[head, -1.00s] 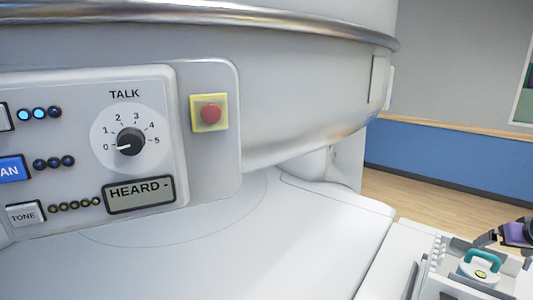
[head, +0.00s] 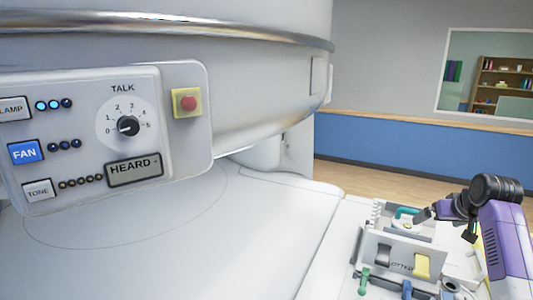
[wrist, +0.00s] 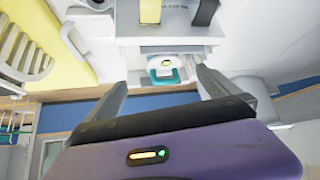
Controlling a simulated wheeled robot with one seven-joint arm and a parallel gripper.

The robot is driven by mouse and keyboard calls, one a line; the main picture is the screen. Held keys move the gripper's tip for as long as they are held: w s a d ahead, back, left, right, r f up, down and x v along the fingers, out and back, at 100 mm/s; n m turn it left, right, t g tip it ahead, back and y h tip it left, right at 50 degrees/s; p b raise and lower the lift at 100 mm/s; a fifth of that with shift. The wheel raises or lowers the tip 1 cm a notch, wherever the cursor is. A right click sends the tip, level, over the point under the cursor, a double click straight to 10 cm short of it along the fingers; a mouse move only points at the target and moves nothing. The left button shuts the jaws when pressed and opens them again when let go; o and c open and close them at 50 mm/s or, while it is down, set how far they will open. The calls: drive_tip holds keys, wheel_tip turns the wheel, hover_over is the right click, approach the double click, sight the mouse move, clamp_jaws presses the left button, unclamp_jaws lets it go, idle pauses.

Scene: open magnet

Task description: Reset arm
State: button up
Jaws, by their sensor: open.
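My arm is at the lower right of the head view, with purple links and a black wrist joint. My gripper (head: 424,215) reaches left from it, over the white holder on the bench. In the wrist view my gripper (wrist: 160,95) shows two grey fingers spread apart with nothing between them. A white block with a teal handle (wrist: 163,76) sits in the holder beyond the fingertips. It also shows in the head view (head: 405,214), close to the gripper.
The control panel (head: 85,135) with a TALK dial (head: 128,126) and a red button (head: 188,103) is at the left. The white bench (head: 130,240) before it is clear. The holder (head: 380,250) carries a yellow tab (head: 422,266) and a green peg (head: 364,280).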

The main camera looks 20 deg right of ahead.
wheel_tip(320, 180, up, 6)
drive_tip(key=w+d+t+h, duration=0.2)
drive_tip(key=w+d, duration=0.1)
drive_tip(key=s+a+f+t+h+b, duration=0.1)
drive_tip(key=s+a+f+t, duration=0.3)
drive_tip(key=a, duration=0.6)
drive_tip(key=s+a+f+t+b, duration=0.15)
drive_tip(key=a+f, duration=0.35)
drive_tip(key=a, duration=0.5)
drive_tip(key=s+a+f+t+h+b, duration=0.1)
drive_tip(key=s+a+f+t, duration=0.3)
drive_tip(key=a, duration=0.6)
drive_tip(key=s+a+f+n+g+y+b, duration=0.1)
drive_tip(key=s+a+f+n+y+b, duration=0.1)
drive_tip(key=s+a, duration=0.6)
drive_tip(key=s+a+f+n+g+y+b, duration=0.1)
drive_tip(key=s+a+f+n+y+b, duration=0.1)
drive_tip(key=s+a+f, duration=0.3)
drive_tip(key=s+a+f+n+g+y+b, duration=0.1)
drive_tip(key=s+a+f+n+y+b, duration=0.1)
drive_tip(key=s+a, duration=0.9)
drive_tip(key=s+f+y, duration=0.1)
drive_tip(key=s+y, duration=0.1)
drive_tip(key=s, duration=0.5)
drive_tip(key=shift+a+f+g, duration=0.3)
drive_tip(key=shift+f+g, duration=0.05)
drive_tip(key=shift+f, duration=0.05)
drive_tip(key=shift+s, duration=0.1)
